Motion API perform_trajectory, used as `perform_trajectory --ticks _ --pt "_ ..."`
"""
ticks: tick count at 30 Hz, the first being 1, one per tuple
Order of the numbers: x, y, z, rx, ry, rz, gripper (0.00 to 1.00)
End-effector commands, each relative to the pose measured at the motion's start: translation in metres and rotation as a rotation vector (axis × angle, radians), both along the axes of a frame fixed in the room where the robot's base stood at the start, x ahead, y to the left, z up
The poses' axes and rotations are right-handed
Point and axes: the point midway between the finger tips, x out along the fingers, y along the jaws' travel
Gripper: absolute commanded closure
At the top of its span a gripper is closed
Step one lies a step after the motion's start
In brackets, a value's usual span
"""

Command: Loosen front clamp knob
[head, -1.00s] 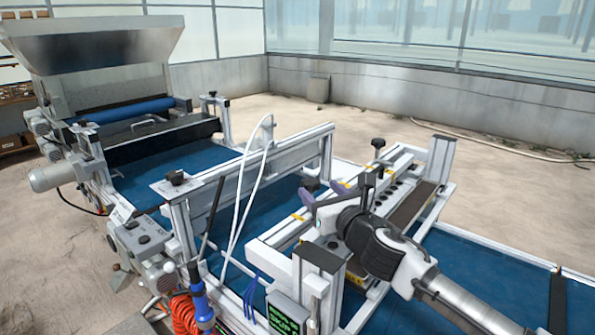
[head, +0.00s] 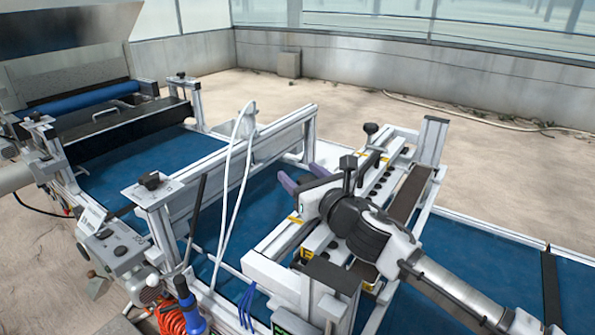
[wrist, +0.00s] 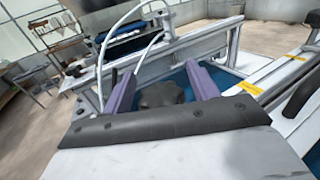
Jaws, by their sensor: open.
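My gripper (head: 302,178) has two purple fingers and hovers over the near part of the white seeding frame, left of its row of holes. In the wrist view the fingers (wrist: 162,88) stand wide apart with nothing gripped. A dark lobed knob (wrist: 160,94) shows between them, just beyond the dark palm edge; I cannot tell its exact distance. In the head view my gripper and wrist hide that spot. Another black knob (head: 371,128) stands upright at the far end of the seeding frame. One more black knob (head: 150,181) sits on the left gantry post.
A white crossbeam (head: 270,145) with a looped white hose (head: 232,170) stands left of my gripper. A grey upright post (head: 325,285) rises close below my wrist. The blue belt (head: 480,255) at right is clear.

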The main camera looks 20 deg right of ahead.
Motion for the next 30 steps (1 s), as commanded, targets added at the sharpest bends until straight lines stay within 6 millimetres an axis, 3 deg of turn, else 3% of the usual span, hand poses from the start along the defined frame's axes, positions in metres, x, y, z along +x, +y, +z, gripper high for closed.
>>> perform_trajectory --ticks 7,18,30 --pt "-0.0002 0.0 -0.0001 0.0 0.0 0.0 0.41" --pt "0.0 0.0002 0.0 0.0 0.0 0.001 0.86" --pt "0.0001 0.0006 -0.0017 -0.005 0.001 0.083 0.86"
